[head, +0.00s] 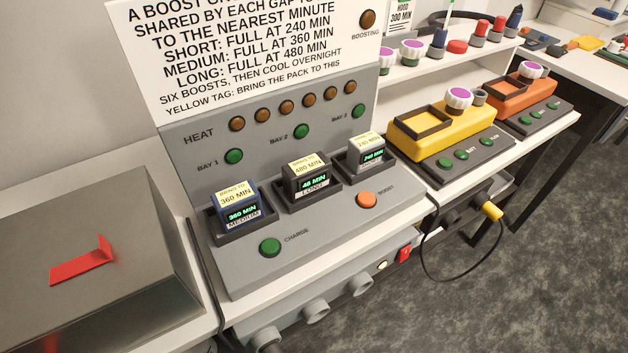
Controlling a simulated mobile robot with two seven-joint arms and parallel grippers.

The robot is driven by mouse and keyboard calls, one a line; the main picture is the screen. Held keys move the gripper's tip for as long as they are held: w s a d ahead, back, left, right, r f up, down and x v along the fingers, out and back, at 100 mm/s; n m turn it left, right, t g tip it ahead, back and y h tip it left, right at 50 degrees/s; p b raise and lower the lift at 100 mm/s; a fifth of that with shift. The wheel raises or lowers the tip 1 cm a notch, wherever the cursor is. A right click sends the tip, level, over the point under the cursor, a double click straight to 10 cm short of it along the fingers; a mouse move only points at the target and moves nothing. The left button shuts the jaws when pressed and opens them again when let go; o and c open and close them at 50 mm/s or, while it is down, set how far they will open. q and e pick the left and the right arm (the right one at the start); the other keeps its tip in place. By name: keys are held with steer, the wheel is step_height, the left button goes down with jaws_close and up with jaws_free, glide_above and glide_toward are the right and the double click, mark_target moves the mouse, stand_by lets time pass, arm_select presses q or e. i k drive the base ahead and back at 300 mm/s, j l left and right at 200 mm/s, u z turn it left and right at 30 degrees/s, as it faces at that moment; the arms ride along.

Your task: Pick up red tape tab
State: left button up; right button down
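The red tape tab (77,268) lies on the top of a grey metal box (150,290) at the lower left of the head view. It is a flat red strip with its right end bent upward. Nothing is touching the tab. Neither my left gripper nor my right gripper shows in this view.
Right of the box, a grey charging station (250,285) holds three battery packs in bays, with a sign (240,60) behind. A yellow device (450,128) and an orange device (525,95) stand further right. A black cable (430,265) hangs off the bench front.

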mark_target(80, 264)
steer(key=j+u, duration=0.1)
steer(key=u, duration=1.4)
